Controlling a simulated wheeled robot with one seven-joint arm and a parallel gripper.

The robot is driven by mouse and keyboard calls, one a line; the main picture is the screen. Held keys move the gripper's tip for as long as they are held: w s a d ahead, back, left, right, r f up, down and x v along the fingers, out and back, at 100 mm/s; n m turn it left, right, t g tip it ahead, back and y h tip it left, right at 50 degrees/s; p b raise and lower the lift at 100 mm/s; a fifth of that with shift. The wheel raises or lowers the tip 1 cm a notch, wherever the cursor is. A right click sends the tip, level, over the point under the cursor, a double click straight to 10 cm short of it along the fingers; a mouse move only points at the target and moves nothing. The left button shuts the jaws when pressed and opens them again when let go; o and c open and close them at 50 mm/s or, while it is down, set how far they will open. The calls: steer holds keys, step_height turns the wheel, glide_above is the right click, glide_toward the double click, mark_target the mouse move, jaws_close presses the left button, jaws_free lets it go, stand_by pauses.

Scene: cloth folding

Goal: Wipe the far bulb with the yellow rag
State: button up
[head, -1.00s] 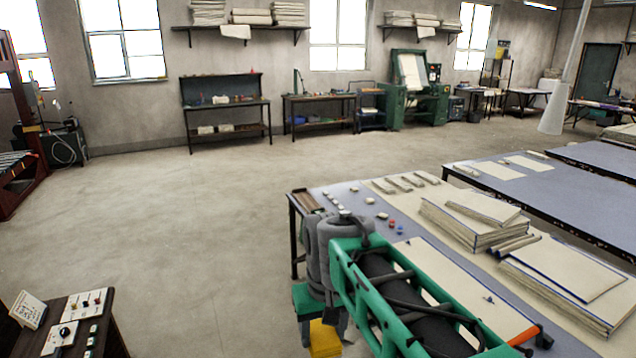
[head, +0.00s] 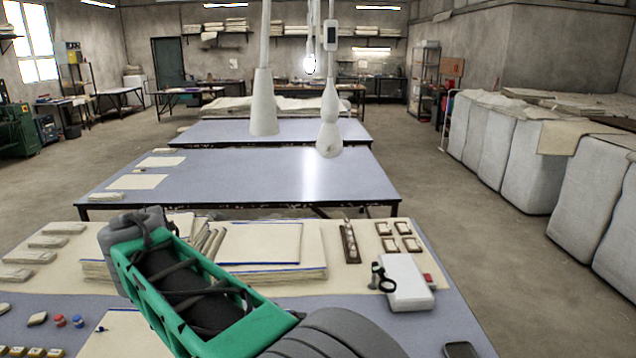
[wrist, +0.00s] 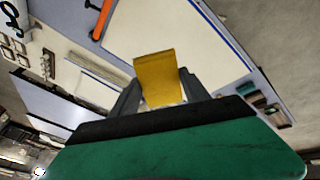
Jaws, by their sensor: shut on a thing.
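The yellow rag (wrist: 156,78) is held between the two dark fingers of my gripper (wrist: 160,98) in the wrist view, sticking out past the fingertips. My gripper is shut on it. In the head view my green arm reaches up and left over the near table, and the gripper and rag are hidden. A lit bulb (head: 310,65) hangs toward the back of the room in the head view, well beyond the arm. I cannot tell whether it is the far bulb, as no other lit bulb shows clearly.
The near table (head: 450,320) holds cloth stacks (head: 262,243), a white box (head: 405,282) and small blocks. A middle table (head: 270,175) is mostly clear. Two pale hanging columns (head: 263,105) (head: 329,130) stand before the bulb. Wrapped bales (head: 530,150) line the right; the floor between is open.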

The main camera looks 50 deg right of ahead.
steer(key=s+d+r+n+t+h+b, duration=0.1)
steer(key=d+r+t+h+b, duration=0.2)
steer(key=d, duration=0.8)
steer(key=d+r+t+h, duration=0.35)
steer(key=d+r, duration=0.25)
steer(key=d, duration=0.5)
steer(key=s+d+r+m+t+h+b, duration=0.1)
steer(key=s+d+r+t+h+b, duration=0.3)
steer(key=s+d+r, duration=0.7)
steer(key=w+d+g+h+p, duration=0.1)
steer(key=w+d+p, duration=0.2)
steer(key=d+p, duration=0.2)
steer(key=shift+d+r+g+p, duration=0.25)
steer(key=shift+r+g+p, duration=0.1)
steer(key=shift+p, duration=0.1)
steer(key=shift+h, duration=0.25)
steer(key=shift+x, duration=1.05)
steer(key=shift+s, duration=0.1)
